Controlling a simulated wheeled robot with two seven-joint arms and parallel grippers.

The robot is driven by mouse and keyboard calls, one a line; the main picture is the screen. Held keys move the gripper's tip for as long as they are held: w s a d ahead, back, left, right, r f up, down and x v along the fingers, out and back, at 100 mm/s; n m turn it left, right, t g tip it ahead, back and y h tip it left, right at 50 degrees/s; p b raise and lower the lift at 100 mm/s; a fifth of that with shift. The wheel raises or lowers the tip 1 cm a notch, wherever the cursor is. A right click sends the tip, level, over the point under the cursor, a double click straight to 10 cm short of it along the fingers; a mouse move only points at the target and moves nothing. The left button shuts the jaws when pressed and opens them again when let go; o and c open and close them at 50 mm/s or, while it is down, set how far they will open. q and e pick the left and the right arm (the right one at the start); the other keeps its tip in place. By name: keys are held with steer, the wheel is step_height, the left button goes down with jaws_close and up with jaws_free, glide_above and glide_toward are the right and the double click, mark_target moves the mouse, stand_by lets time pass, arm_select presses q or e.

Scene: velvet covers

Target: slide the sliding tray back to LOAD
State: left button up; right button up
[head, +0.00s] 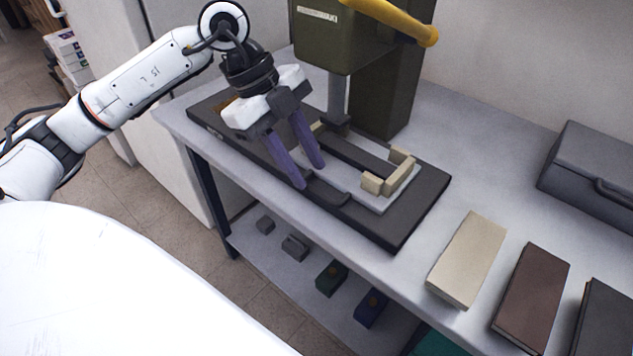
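The sliding tray (402,190) is a pale plate with cream corner blocks, lying on a dark base board (405,222) under a green press. The blocks are at the right part of the board. A dark, shallow handle-like piece (328,196) sits at the tray's front edge. My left gripper (312,177) comes down from the upper left with two purple fingers. The fingers are apart with a visible gap and nothing held between them. Their tips are just left of the dark piece; I cannot tell if they touch anything. No LOAD lettering is readable. My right gripper is not visible.
The green press (378,90) with a yellow lever (395,18) stands behind the tray. Cream (467,260) and brown (532,298) blocks and a darker one lie at the right. A grey case (590,175) is behind them. A lower shelf holds several small items.

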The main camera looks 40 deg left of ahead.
mark_target(321, 194)
arm_select(q)
steer(key=x, duration=0.5)
jaws_close()
